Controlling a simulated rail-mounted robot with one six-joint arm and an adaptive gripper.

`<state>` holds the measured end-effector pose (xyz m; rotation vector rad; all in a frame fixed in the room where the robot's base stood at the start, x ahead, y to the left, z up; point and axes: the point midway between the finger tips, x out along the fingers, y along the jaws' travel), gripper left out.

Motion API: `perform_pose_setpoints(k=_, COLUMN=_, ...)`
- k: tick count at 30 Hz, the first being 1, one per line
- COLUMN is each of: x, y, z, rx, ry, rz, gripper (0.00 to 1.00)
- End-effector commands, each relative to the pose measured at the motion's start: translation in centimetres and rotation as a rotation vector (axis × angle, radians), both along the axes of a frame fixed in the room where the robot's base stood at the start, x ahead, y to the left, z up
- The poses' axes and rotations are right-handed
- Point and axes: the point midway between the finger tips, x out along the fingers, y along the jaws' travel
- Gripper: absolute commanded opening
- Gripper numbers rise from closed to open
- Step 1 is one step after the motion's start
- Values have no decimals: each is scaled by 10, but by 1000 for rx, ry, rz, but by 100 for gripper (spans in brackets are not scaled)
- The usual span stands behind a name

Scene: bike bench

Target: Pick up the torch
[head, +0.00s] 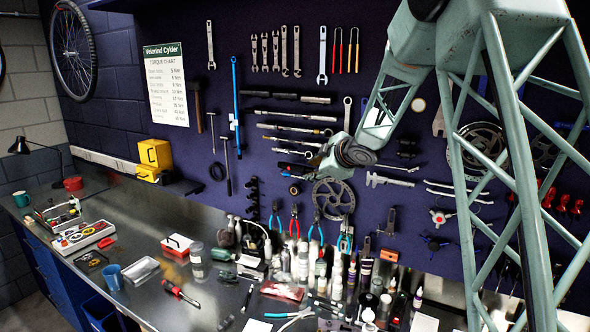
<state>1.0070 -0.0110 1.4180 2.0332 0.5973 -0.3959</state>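I cannot pick out the torch for certain among the many small items on the bench (130,262). A red and black handled tool (180,292) lies alone on the bare metal at the front middle; it is too small to tell what it is. My arm comes in from the upper right. Its wrist end (350,152) is up in front of the tool wall, well above the bench. My gripper's fingers cannot be made out against the dark wall, and nothing is seen held there.
Several bottles (302,262) crowd the middle and right of the bench. A grey tray of parts (84,236), a blue cup (112,277) and a red-sided box (177,245) stand at left. Tools hang on the wall (215,100). Bare bench shows between the left items.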

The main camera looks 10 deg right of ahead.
Motion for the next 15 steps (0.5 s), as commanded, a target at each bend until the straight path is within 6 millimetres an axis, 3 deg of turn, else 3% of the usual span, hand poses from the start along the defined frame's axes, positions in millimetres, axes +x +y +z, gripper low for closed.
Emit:
perform_pose_setpoints(k=5, x=0, y=0, z=0, rx=0, ry=0, rz=0, gripper=28)
perform_pose_setpoints(k=15, x=0, y=0, z=0, rx=0, ry=0, rz=0, gripper=1)
